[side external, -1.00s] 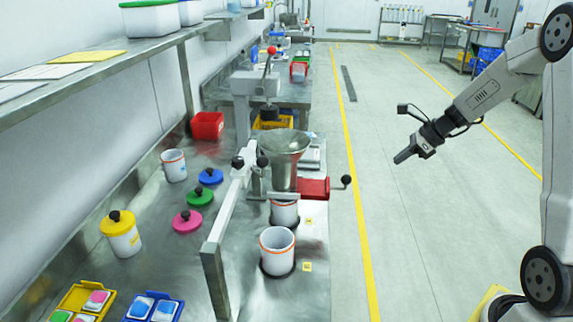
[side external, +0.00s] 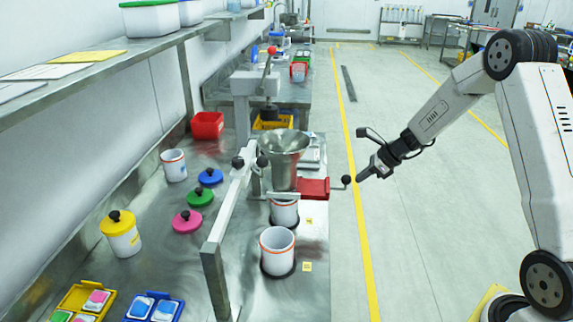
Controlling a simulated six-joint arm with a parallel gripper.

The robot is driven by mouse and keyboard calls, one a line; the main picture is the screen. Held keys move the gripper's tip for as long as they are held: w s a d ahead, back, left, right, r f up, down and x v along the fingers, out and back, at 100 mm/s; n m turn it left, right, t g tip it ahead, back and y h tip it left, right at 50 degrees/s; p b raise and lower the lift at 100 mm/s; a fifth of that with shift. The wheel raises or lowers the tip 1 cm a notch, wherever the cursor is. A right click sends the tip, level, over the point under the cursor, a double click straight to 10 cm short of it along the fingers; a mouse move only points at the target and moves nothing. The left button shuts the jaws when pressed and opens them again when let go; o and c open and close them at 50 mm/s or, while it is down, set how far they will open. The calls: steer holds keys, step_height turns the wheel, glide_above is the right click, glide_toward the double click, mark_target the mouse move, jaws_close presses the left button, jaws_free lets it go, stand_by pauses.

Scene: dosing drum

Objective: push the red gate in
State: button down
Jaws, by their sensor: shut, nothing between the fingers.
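The red gate (side external: 314,188) sticks out to the right from under the metal hopper (side external: 285,150). A thin rod with a black ball knob (side external: 346,180) extends from its right end. My gripper (side external: 360,178) is shut and empty, just right of the knob, with its fingertips pointing left toward it. I cannot tell whether the fingertips touch the knob. A white cup (side external: 284,213) stands under the hopper, its top partly hidden by the frame.
Another white cup (side external: 277,252) stands in front on the metal bench (side external: 200,265). A grey bar (side external: 230,200) with black knobs runs left of the hopper.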

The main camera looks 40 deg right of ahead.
mark_target(346, 181)
steer(key=shift+w+a, duration=0.15)
steer(key=shift+w, duration=0.05)
stand_by(0.3)
steer(key=w+a, duration=0.6)
steer(key=shift+a, duration=0.1)
stand_by(0.5)
steer(key=s+d, duration=0.1)
steer(key=s, duration=0.1)
steer(key=s+d+r, duration=0.1)
steer(key=d, duration=0.1)
steer(key=shift+s+r, duration=0.15)
steer(key=shift+s, duration=0.25)
steer(key=v, duration=0.9)
steer(key=shift+s+r, duration=0.1)
